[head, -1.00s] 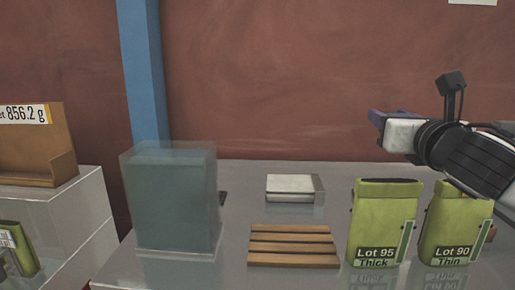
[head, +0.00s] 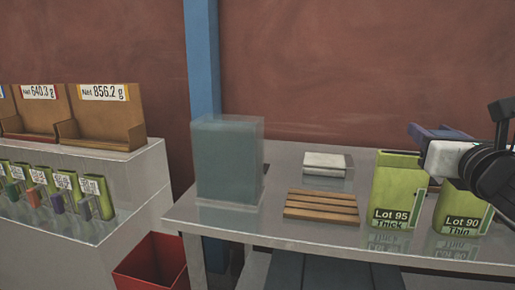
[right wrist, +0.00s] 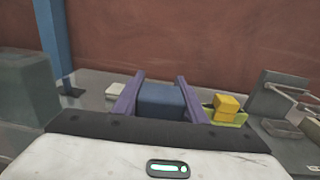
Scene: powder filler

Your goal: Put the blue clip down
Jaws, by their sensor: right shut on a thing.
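My right gripper (head: 430,132) is in the air at the right of the head view, above and behind the tops of the Lot 95 and Lot 90 bags. In the right wrist view its purple fingers are shut on the blue clip (right wrist: 161,99), a dark blue block. The clip is hard to tell from the fingers in the head view. My left gripper is not in view.
The table (head: 240,222) holds a clear bluish box (head: 228,160), a white device (head: 324,166), a wooden slatted rack (head: 321,206) and the green Lot 95 (head: 396,192) and Lot 90 (head: 456,212) bags. A red bin (head: 150,265) stands below. Left, a stand (head: 125,185) carries boxes and several bags.

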